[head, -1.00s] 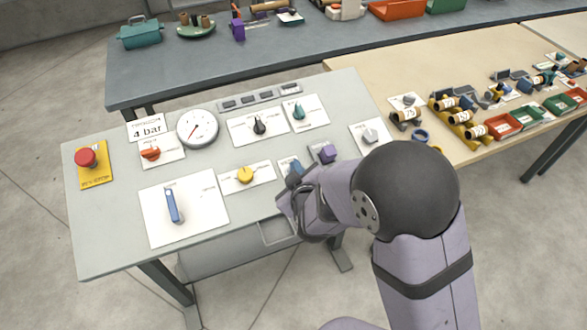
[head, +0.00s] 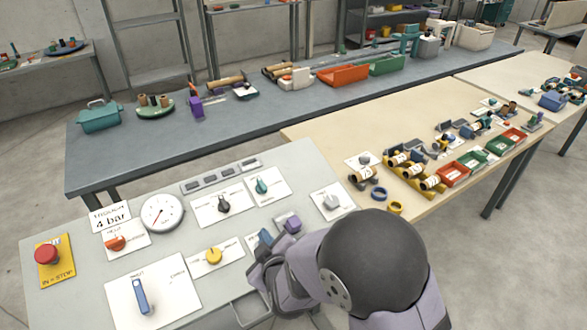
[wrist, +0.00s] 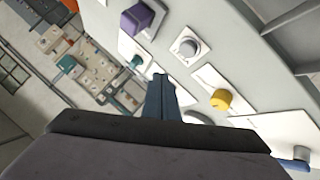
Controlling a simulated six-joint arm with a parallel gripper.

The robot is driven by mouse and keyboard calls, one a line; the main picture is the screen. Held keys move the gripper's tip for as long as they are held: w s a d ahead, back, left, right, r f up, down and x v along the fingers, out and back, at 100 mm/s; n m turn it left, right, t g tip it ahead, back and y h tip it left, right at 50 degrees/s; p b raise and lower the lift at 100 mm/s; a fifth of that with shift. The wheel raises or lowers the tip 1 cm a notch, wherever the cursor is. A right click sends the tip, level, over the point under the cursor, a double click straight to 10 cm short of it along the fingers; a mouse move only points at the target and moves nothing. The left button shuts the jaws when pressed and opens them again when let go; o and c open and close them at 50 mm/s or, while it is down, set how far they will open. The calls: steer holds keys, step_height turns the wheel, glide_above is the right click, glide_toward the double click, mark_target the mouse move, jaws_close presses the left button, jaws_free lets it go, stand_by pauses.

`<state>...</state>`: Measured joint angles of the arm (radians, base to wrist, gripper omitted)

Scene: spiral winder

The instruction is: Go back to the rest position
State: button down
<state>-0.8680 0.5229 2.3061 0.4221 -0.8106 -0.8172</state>
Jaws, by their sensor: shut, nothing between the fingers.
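My gripper (head: 262,272) is at the front right edge of the grey control panel (head: 150,240) in the head view. The purple knob also shows there (wrist: 137,18), as does the yellow knob (wrist: 221,99). From these views I cannot tell whether the fingertips touch the panel.
The panel carries a red stop button (head: 47,254), a gauge (head: 162,212), an orange knob (head: 115,242) and a blue lever (head: 140,295). A wooden table (head: 330,130) with parts and trays stands at the right. A long dark bench (head: 250,120) runs behind.

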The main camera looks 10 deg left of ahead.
steer(key=s+d+f+m+g+h, duration=0.2)
steer(key=d+m+g+h, duration=0.4)
steer(key=d, duration=1.2)
steer(key=s+d+r+m+g, duration=0.1)
steer(key=s+d+m+g, duration=0.4)
steer(key=s+d, duration=1)
steer(key=d+m, duration=0.1)
steer(key=m, duration=0.1)
steer(key=shift+d+r+m, duration=0.2)
steer(key=shift+d+m, duration=0.15)
steer(key=shift+m, duration=0.05)
